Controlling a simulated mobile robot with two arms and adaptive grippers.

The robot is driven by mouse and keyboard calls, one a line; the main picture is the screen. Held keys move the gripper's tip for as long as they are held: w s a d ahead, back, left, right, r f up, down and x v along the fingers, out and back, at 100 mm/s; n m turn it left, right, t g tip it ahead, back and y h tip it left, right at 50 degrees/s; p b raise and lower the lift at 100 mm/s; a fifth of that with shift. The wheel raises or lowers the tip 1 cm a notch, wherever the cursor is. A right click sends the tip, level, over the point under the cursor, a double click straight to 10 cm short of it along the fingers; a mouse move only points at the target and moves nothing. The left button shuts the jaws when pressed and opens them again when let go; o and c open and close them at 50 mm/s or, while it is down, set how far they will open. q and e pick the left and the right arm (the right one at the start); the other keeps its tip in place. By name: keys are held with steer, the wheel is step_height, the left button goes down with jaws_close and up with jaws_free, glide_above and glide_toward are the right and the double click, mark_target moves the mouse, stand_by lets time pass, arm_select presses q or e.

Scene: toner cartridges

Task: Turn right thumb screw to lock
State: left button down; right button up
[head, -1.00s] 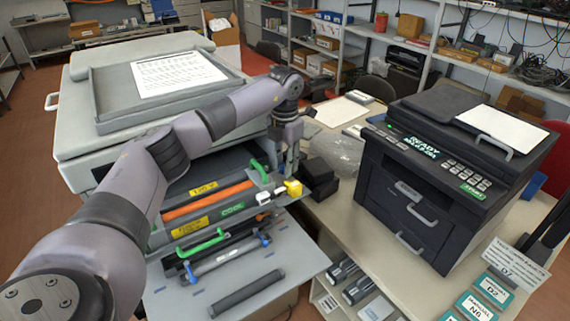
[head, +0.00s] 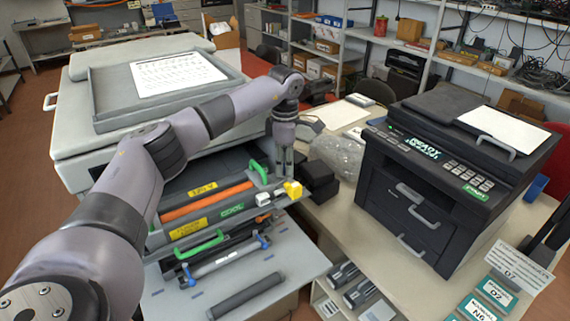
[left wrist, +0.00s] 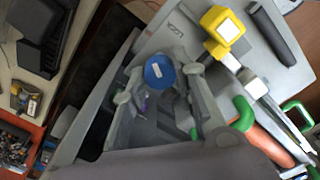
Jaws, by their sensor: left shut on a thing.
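The blue round thumb screw (left wrist: 158,72), with a small pale mark on its face, sits on the grey panel inside the opened large printer (head: 80,150). My left gripper (left wrist: 157,84) has one finger on each side of the screw head and is shut on it. In the head view my left gripper (head: 284,168) points down at the right end of the open bay, and the screw is hidden there. My right gripper is not in view.
A yellow block (head: 292,189) and a white block (head: 263,198) sit close beside my left gripper. Green handles (head: 203,243) and an orange cartridge (head: 206,202) lie to the left. A dark loose roller (head: 246,295) lies in front. A black printer (head: 445,180) stands at the right.

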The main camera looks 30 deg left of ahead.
arm_select(q)
steer(key=shift+m, duration=1.3)
steer(key=c, duration=1.3)
jaws_free()
steer(key=shift+r, duration=0.15)
step_height(320, 180, up, 12)
